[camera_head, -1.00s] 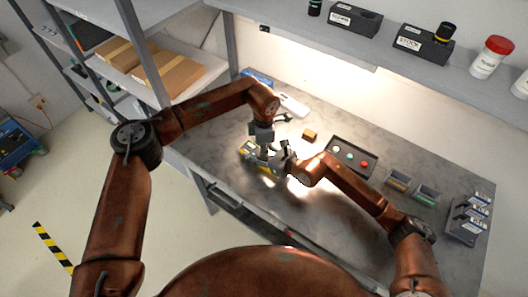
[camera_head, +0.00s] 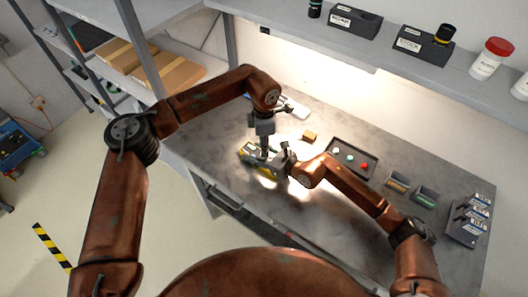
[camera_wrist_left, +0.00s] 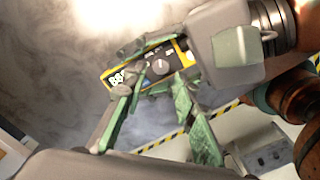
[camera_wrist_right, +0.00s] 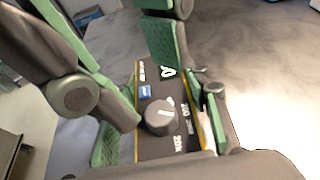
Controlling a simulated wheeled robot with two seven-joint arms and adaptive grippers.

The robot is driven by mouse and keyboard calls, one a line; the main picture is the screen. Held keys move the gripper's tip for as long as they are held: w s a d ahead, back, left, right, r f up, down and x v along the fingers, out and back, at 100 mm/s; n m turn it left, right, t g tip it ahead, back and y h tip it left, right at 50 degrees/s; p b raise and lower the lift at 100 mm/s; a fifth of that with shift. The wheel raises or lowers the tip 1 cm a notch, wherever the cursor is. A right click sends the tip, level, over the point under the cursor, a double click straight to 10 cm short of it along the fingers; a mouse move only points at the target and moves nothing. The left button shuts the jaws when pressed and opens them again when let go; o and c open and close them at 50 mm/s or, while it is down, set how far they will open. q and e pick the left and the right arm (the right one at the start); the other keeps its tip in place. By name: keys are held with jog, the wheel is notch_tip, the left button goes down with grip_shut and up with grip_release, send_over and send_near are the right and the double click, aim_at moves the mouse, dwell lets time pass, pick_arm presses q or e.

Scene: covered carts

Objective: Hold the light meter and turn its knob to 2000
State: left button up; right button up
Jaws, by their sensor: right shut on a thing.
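The light meter (camera_head: 246,156) is a black and yellow device near the front edge of the table. My right gripper (camera_head: 274,164) is shut on its sides; in the right wrist view the meter's face (camera_wrist_right: 147,146) lies between its pads. The round grey knob (camera_wrist_right: 160,117) has a white pointer mark, tilted up and right. The 200 and 2000 labels stand to its right and lower right. My left gripper (camera_head: 264,152) is above the meter, pointing down, with its fingers apart. The left wrist view shows the knob (camera_wrist_left: 158,66) beyond its fingertips; contact is unclear.
A dark tray (camera_head: 352,157) with coloured buttons, a small brown block (camera_head: 309,136) and small bins (camera_head: 426,197) stand to the right. A grey rack (camera_head: 466,219) is at the far right. A shelf (camera_head: 300,42) overhangs the back of the table. Bare tabletop lies between.

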pick_arm(q)
notch_tip(320, 180, up, 8)
jog(key=shift+f, duration=0.25)
pick_arm(e)
jog(key=o, duration=1.4)
